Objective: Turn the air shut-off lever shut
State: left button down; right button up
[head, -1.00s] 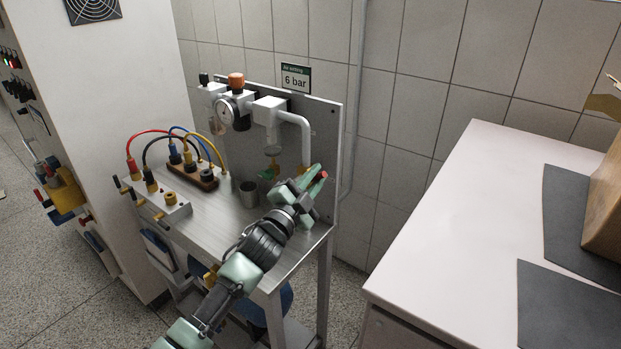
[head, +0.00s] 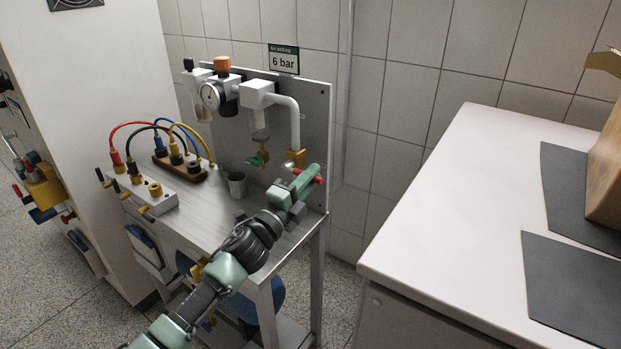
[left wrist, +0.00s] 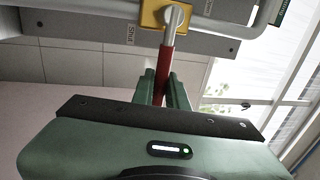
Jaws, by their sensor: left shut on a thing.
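The air shut-off lever has a red handle (left wrist: 165,62) on a pale metal neck, joined to a yellow valve body (left wrist: 152,14) in the left wrist view. In the head view, the yellow valve (head: 296,157) is at the lower end of the white pipe, and the red lever tip (head: 319,180) shows beside my fingers. My left gripper (head: 307,178) is shut on the red handle; its green fingers (left wrist: 167,92) lie on both sides of it. The fingers hide part of the handle. A "SHUT" label (left wrist: 130,34) is on the panel beside the valve. My right gripper is not in view.
A pressure gauge (head: 210,96) and an orange knob (head: 222,63) are on the back panel under a "6 bar" sign (head: 284,60). A grey cup (head: 236,184) and a terminal block with cables (head: 181,169) stand on the metal bench. A white counter (head: 440,215) is at right.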

pick_arm(q)
jog(key=shift+f, duration=0.25)
jog(key=c, duration=1.5)
grip_release()
jog(key=shift+o, duration=0.5)
jog(key=shift+r, duration=0.1)
jog(key=v, duration=0.8)
